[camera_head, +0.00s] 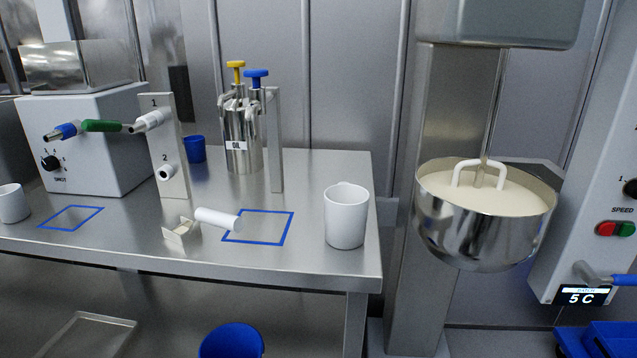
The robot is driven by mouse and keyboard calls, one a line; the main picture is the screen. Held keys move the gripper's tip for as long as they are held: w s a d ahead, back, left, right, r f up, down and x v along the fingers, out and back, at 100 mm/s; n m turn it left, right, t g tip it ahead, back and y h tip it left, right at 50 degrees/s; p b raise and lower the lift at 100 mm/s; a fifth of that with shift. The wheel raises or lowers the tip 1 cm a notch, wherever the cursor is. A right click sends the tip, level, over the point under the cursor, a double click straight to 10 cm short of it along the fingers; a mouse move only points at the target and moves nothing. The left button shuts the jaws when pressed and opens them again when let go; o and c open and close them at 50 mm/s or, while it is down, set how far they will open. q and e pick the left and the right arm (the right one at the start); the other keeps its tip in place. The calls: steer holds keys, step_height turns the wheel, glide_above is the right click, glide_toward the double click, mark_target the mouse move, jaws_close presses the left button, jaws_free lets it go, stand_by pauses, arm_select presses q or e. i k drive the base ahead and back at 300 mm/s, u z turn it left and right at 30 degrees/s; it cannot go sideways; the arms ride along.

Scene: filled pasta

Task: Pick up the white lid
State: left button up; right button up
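A steel mixing bowl (482,240) hangs on the mixer at the right. A white arch-shaped handle (478,164) stands up at its top, above a flat, round cream-white surface (515,205) just inside the rim. This looks like the white lid, though I cannot tell for sure whether the surface is a lid or the bowl's contents. A thin metal rod comes down behind the handle. Neither of my grippers is in view, and nothing holds the handle.
A steel table (130,228) at the left carries a white jug (346,215), a white cylinder (218,219), a steel pump dispenser (242,130) and a white machine (85,160). The mixer's control box (590,225) stands right of the bowl. A blue bucket (231,342) is below the table.

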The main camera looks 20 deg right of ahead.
mark_target(345, 206)
steer(key=z, duration=0.4)
steer(key=i, duration=0.75)
steer(key=z, duration=0.5)
steer(key=k, duration=1)
steer(key=z, duration=1.65)
steer(key=i, duration=0.9)
steer(key=u, duration=2.25)
steer(key=i, duration=0.5)
steer(key=z, duration=0.35)
steer(key=k, duration=0.3)
steer(key=z, duration=0.4)
